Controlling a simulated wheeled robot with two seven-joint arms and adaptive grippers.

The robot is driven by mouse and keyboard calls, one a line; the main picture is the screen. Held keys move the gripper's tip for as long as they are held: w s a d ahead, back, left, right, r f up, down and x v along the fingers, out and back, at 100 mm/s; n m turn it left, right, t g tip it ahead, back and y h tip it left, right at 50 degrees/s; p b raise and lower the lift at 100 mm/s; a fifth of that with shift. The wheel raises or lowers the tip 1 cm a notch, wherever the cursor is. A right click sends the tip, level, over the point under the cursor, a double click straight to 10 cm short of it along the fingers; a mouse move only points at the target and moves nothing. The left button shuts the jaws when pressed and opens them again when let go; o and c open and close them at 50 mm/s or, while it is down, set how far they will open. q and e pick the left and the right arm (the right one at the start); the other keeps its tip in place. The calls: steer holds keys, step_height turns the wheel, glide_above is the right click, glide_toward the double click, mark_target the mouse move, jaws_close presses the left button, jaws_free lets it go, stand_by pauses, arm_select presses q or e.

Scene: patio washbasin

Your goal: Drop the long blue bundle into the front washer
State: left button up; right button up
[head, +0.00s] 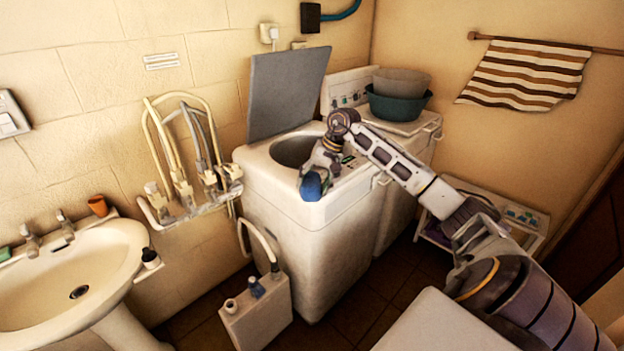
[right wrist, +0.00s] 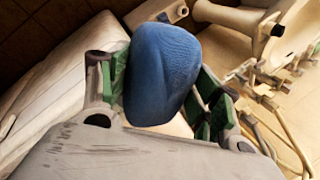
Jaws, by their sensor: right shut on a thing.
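In the right wrist view the bundle (right wrist: 162,75) sits between the green-padded fingers of the right gripper (right wrist: 165,95). Only its rounded end shows; its full length is hidden. The front washer's grey lid (head: 285,90) stands open and its round drum opening (head: 293,151) is partly in view, behind and left of the gripper. My left gripper is not in view.
A second washer behind carries a green basin (head: 398,106) with a grey one in it. A washbasin (head: 75,275) stands at the left, with hoses (head: 185,150) on the wall. A white canister (head: 257,315) stands on the floor before the front washer.

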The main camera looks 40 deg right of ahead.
steer(key=shift+s+d+f+m+t+h, duration=0.2)
steer(key=shift+s+d+m+t+h, duration=0.15)
steer(key=shift+m, duration=0.45)
steer(key=shift+s+a+m, duration=0.1)
steer(key=shift+s+m, duration=0.1)
steer(key=shift+m, duration=0.2)
